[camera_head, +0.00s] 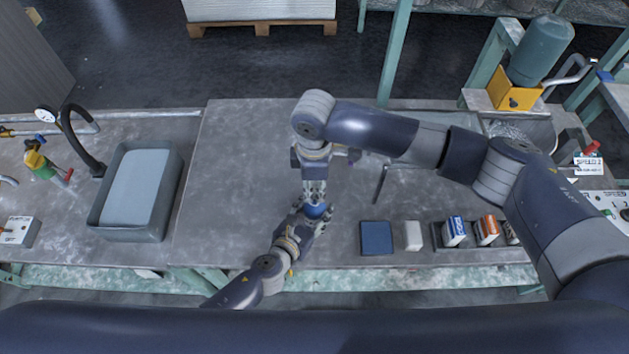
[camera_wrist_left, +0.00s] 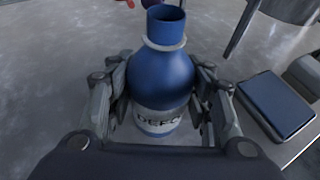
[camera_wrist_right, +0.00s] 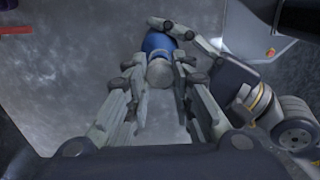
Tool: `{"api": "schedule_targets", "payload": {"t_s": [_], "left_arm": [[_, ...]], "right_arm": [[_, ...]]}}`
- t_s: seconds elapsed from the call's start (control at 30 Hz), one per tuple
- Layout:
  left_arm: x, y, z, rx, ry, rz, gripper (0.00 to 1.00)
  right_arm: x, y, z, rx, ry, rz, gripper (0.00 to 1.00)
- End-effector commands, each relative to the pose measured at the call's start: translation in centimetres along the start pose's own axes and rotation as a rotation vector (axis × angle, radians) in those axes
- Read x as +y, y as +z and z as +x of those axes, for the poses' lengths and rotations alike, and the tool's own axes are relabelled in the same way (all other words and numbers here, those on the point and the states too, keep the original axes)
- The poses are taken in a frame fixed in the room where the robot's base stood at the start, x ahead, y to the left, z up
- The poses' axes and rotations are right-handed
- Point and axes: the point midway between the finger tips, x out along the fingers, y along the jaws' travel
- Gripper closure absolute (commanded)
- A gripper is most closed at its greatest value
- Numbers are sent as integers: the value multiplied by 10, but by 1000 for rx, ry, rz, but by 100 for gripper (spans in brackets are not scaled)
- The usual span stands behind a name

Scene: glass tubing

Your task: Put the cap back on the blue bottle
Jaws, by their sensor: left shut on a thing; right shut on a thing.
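The blue bottle (camera_wrist_left: 163,78) stands upright with a white label, and its neck is open at the top. In the head view it shows as a small blue patch (camera_head: 316,210). My left gripper (camera_wrist_left: 160,100) is shut on its body from both sides. My right gripper (camera_wrist_right: 158,90) points down from above in the head view (camera_head: 314,192). It is shut on a pale grey round piece, seemingly the cap (camera_wrist_right: 160,73). The blue bottle (camera_wrist_right: 156,42) shows just beyond this cap in the right wrist view. The exact gap between cap and neck cannot be told.
A blue pad (camera_head: 376,238) and a white block (camera_head: 413,236) lie right of the bottle. Beside them, a dark tray (camera_head: 437,237) holds small boxes. A grey basin (camera_head: 168,200) stands at the left. The table between basin and bottle is clear.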

Motion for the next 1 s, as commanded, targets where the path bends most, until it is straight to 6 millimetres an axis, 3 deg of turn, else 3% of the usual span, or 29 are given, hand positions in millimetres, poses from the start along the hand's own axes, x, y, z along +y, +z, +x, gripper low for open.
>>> {"api": "schedule_targets", "payload": {"t_s": [0.43, 0.73, 1.0], "left_arm": [[0, -1, 0, 2, 1, 1, 96], [0, -1, 0, 2, 1, 1, 96], [0, -2, 0, 3, 1, 1, 96]], "right_arm": [[0, 0, 0, 0, 0, 0, 85], [0, 0, 15, -1, -1, 1, 85], [0, 0, 17, 0, 1, 0, 85]]}}
